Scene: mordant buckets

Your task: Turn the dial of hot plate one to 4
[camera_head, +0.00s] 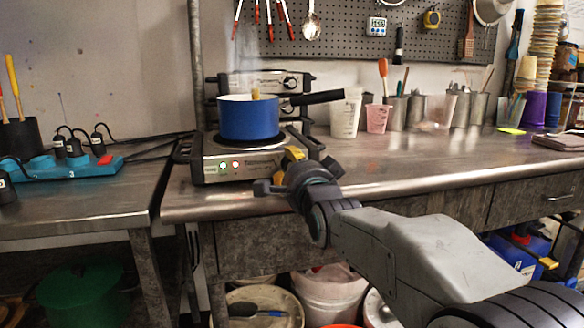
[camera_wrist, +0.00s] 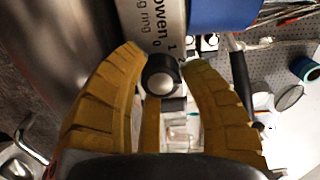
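The front hot plate (camera_head: 252,163) is a steel box with two lit lamps on its face, and a blue pot (camera_head: 250,118) stands on it. Its dial is hidden behind my gripper (camera_head: 292,154) in the head view. The fingers are spread, one on each side, with a small gap at the right finger. Contact at the left finger is unclear.
A second hot plate (camera_head: 268,80) stands behind the first. The pot's black handle (camera_head: 318,97) reaches right above my gripper. Measuring cups (camera_head: 346,114) stand farther right. The steel bench (camera_head: 430,160) is clear in front of them.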

